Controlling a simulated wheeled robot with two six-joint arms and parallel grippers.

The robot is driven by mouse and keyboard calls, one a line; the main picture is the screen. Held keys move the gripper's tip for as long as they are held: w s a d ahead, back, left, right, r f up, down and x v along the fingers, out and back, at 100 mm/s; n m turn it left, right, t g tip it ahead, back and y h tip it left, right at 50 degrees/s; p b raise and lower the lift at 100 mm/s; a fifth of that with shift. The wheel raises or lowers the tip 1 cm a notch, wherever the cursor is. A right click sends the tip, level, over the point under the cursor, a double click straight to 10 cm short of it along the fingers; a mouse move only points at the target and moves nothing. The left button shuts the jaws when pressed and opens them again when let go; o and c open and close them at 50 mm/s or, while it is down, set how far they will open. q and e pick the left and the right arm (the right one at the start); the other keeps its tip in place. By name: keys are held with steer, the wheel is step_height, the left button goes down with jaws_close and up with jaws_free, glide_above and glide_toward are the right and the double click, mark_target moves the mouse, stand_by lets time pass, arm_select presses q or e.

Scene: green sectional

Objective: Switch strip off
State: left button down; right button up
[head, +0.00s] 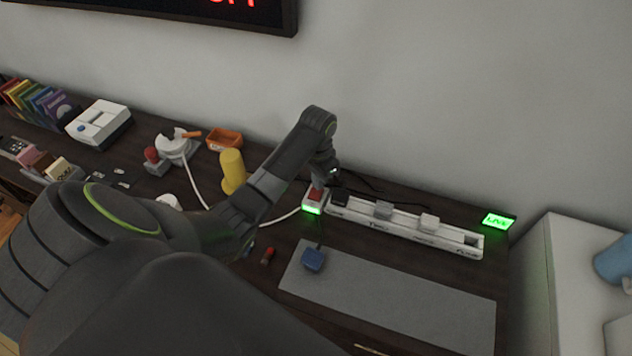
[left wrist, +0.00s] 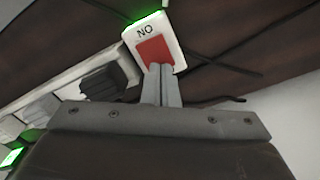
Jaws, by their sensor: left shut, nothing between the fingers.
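The white power strip (head: 400,228) lies along the back of the dark desk, with plugs in several sockets. At its left end is a switch block with a red rocker (head: 316,194) and a green glowing edge. In the left wrist view the red rocker (left wrist: 154,50) sits in a white housing beside upside-down "ON" lettering. My left gripper (left wrist: 160,72) is shut and empty, its fingertips at the lower edge of the rocker; I cannot tell whether they touch. In the head view the gripper (head: 320,184) partly hides the switch. My right gripper is not in view.
A lit green "LIVE" sign (head: 498,221) stands right of the strip. A blue plug (head: 313,259) lies on a grey mat (head: 400,305) in front. A yellow cylinder (head: 232,170) and an orange tray (head: 224,139) stand left of my forearm. A wall rises behind the desk.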

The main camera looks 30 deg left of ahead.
arm_select(q)
steer(key=shift+f, duration=0.6)
steer(key=shift+r, duration=0.1)
step_height(320, 180, up, 7)
steer(key=p, duration=0.8)
steer(key=shift+p, duration=0.4)
stand_by(0.4)
